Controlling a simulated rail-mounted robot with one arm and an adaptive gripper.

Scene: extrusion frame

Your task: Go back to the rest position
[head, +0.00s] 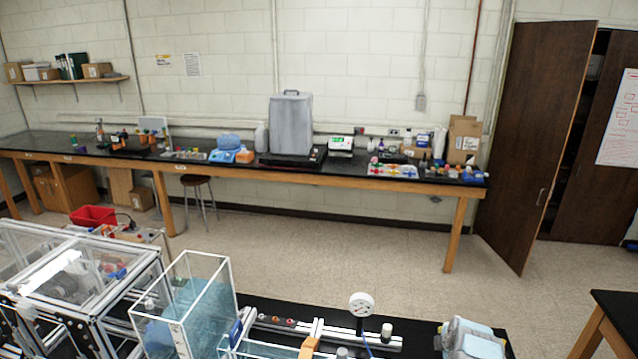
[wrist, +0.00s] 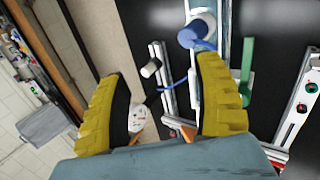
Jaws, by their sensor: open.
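My gripper (wrist: 165,100) shows in the wrist view as two yellow, ridged fingers with a wide gap between them. It is open, and nothing is held between the fingers. Below and beyond the fingers is the black bench top with parts of the extrusion frame (wrist: 162,75). A round white gauge (wrist: 138,118) shows just inside the left finger, apart from it as far as I can tell. In the head view the gripper does not show. There the gauge (head: 361,304) stands upright beside the aluminium extrusion frame (head: 318,331).
A clear tank with blue water (head: 190,305) and a framed clear enclosure (head: 75,275) stand at the front left. A blue-and-white device (head: 472,338) sits at the front right. A long black wall bench (head: 345,172) carries lab items. Open floor (head: 340,240) lies between the benches.

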